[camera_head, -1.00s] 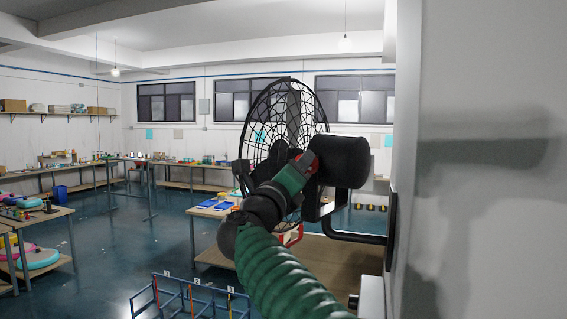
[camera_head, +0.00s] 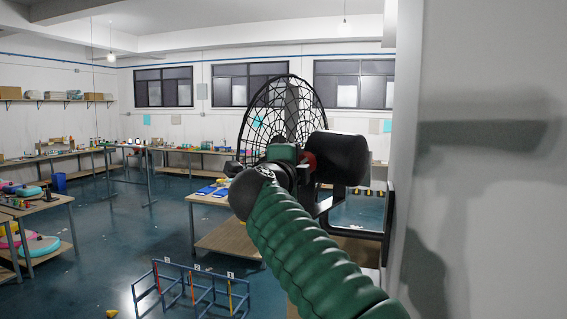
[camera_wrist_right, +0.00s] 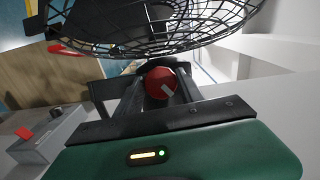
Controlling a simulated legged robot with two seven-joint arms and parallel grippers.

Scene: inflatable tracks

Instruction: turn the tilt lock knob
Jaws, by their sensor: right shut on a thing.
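The tilt lock knob (camera_wrist_right: 160,83) is red with a pale mark on it. In the right wrist view it sits between the two dark fingers of my right gripper (camera_wrist_right: 158,88), which is shut on it. The knob belongs to a wall fan with a black wire cage (camera_head: 285,118) and a black motor housing (camera_head: 340,158). In the head view a bit of the red knob (camera_head: 309,161) shows beside the housing, and my right gripper (camera_head: 298,165) covers the rest. My left gripper is in neither view.
The fan hangs from a bracket (camera_head: 385,225) on the pale wall (camera_head: 480,220) close at the right. Below is a wooden table (camera_head: 230,240). Blue low hurdles (camera_head: 195,285) stand on the floor. Workbenches line the back and left, with open floor (camera_head: 110,245) between.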

